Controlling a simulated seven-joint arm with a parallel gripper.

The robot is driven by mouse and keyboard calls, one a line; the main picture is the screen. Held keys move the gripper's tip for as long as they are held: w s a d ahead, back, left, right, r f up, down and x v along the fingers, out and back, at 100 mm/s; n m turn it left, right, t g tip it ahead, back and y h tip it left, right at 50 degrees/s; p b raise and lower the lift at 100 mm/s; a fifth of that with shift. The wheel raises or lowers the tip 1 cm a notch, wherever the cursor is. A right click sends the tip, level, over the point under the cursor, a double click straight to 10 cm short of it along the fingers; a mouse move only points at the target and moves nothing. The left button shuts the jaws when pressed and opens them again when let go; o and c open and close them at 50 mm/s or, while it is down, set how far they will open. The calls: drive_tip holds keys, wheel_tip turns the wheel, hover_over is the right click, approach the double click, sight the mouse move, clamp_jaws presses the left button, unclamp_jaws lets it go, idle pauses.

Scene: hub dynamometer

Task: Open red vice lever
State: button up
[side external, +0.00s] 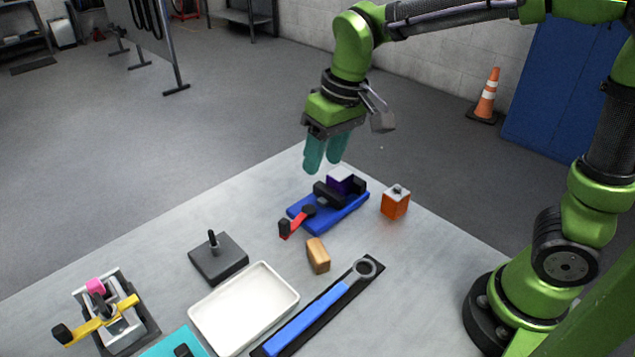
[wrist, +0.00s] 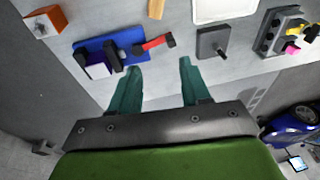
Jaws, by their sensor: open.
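The blue vice (side external: 325,208) sits on the table near its far edge, with dark jaws around a purple block with a pale top (side external: 340,181). Its red lever (side external: 295,222) sticks out toward the lower left and ends in a black knob. In the wrist view the vice (wrist: 122,46) is at upper left, and its red lever (wrist: 156,43) points right. My gripper (side external: 326,165) has teal fingers. It is open and empty, above and behind the vice, apart from the lever. In the wrist view the fingertips (wrist: 160,64) are spread below the lever.
An orange block (side external: 395,204) stands right of the vice, and a wooden block (side external: 318,256) in front. A dark base with a post (side external: 218,258), white tray (side external: 206,318), blue-handled wrench (side external: 310,318) and yellow-handled fixture (side external: 105,318) lie nearer. Table left of the vice is clear.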

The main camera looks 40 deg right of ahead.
drive_tip(key=n+g+h, duration=0.1)
drive_tip(key=n+g, duration=0.1)
hover_over(284, 221)
wheel_tip(284, 221, down, 2)
drive_tip(key=shift+h, duration=0.3)
wheel_tip(284, 221, down, 16)
drive_tip(key=shift+r, duration=0.2)
drive_tip(key=shift+c, duration=0.5)
clamp_jaws()
